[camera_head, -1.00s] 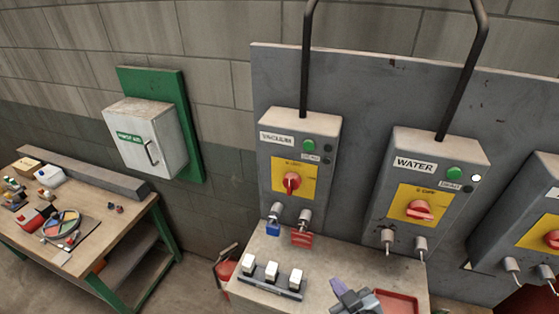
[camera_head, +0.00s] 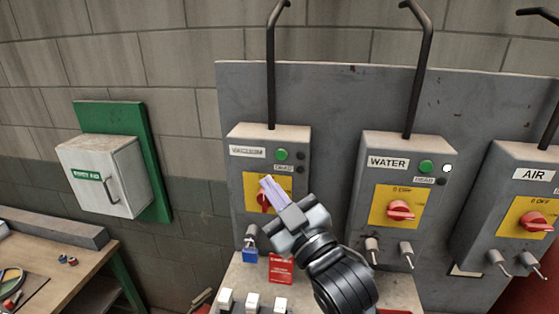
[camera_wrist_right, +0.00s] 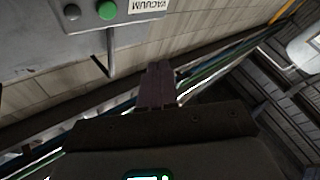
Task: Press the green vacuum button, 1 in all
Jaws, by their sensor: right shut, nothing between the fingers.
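The vacuum box (camera_head: 245,180) is the leftmost grey box on the panel. Its green button (camera_head: 281,155) sits right of its label, and the button also shows in the right wrist view (camera_wrist_right: 107,10), near the top edge beside the upside-down VACUUM label (camera_wrist_right: 148,5). My right gripper (camera_head: 268,184) is shut and empty. In the head view its fingertips overlap the box's yellow plate and partly cover the red rotary switch (camera_head: 264,204), below and left of the button. In the wrist view the fingers appear apart from the button. My left gripper is not in view.
The water box (camera_head: 362,215) and air box (camera_head: 492,215) stand to the right. Black pipes (camera_head: 271,70) rise above the boxes. A first-aid cabinet (camera_head: 100,175) is at left.

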